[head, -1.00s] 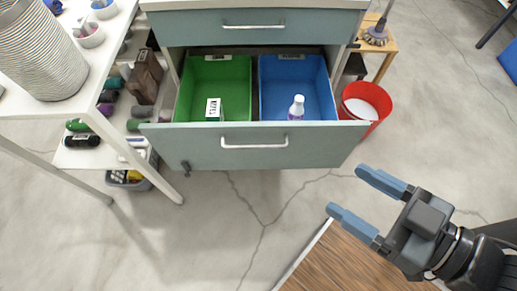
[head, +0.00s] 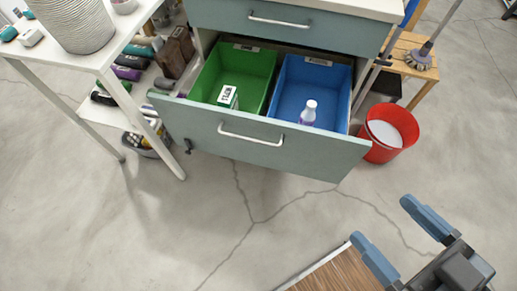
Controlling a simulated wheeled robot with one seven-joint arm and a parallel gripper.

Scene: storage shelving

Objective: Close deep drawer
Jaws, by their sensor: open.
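The deep drawer (head: 200,124) is pulled out from a grey-blue cabinet in the head view. Its front has a silver bar handle (head: 252,135). Inside are a green bin (head: 240,68) on the left and a blue bin (head: 305,88) on the right. A small white carton (head: 228,96) is in the green bin, and a white-capped bottle (head: 308,113) is in the blue bin. My gripper (head: 388,228) is open and empty at the lower right. It is apart from the drawer, to the right of and nearer than its front.
A shut upper drawer (head: 290,27) is above. A red bucket (head: 387,133) stands on the floor close to the drawer's right end. A white shelf rack (head: 84,63) with bottles is at left. A wooden surface (head: 338,275) is at the bottom. Floor before the drawer is clear.

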